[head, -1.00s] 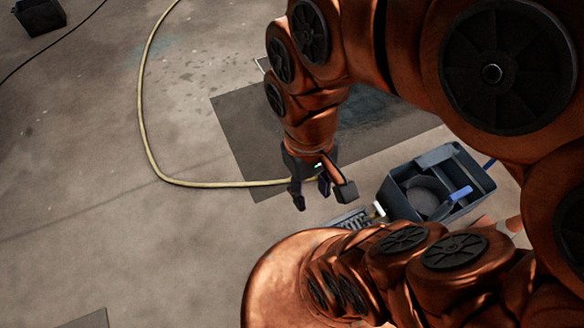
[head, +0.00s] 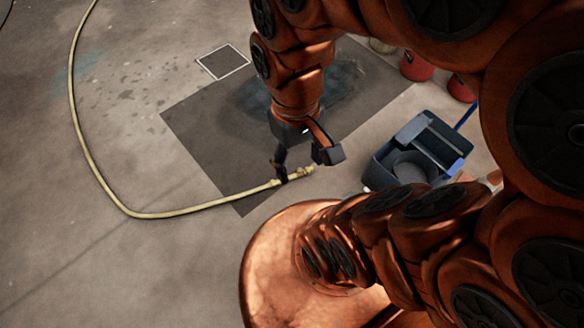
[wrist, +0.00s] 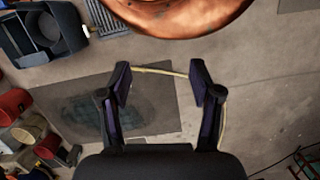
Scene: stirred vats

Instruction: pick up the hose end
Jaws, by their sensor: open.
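A pale yellow hose (head: 190,210) lies on the concrete floor in a wide bend. Its end (head: 305,172), with a fitting, rests near the edge of a dark floor patch in the head view. My gripper (head: 304,164) is open, its fingers close to the hose end. In the wrist view the hose (wrist: 158,71) crosses the gap between the open fingers of my gripper (wrist: 161,78). Parts of it are hidden behind the fingers. I cannot tell the height between fingertips and hose.
A dark mop bucket (head: 378,172) with a blue handle stands right of the gripper; it also shows in the wrist view (wrist: 18,38). Red containers (head: 418,66) stand at the back right. A floor grate (head: 222,62) lies behind.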

